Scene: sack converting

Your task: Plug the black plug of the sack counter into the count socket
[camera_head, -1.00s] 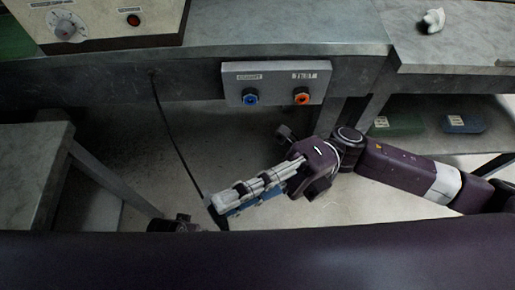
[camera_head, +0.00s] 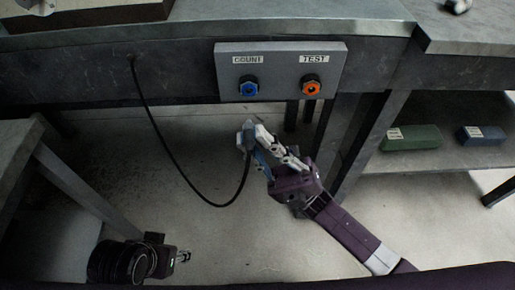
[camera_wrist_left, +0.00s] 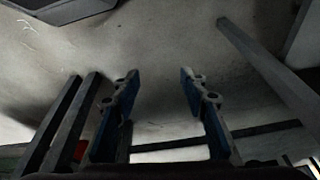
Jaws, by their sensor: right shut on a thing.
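The count socket (camera_head: 249,88) is blue and sits under the COUNT label on a grey panel (camera_head: 281,59) at the bench's front edge. My right gripper (camera_head: 253,142) is below it, apart from the panel, and is shut on the black plug (camera_head: 248,136), which the fingers largely hide. A black cable (camera_head: 178,165) hangs from the bench front in a loop and rises to the plug. My left gripper (camera_head: 184,257) is low at the left. In the left wrist view the left gripper (camera_wrist_left: 161,78) is open and empty, its fingers well apart.
An orange socket (camera_head: 311,88) labelled TEST is right of the blue one. A green box (camera_head: 411,138) and a blue box (camera_head: 481,135) stand on a low shelf at right. Bench legs (camera_head: 362,140) stand right of my right gripper. Floor below the panel is clear.

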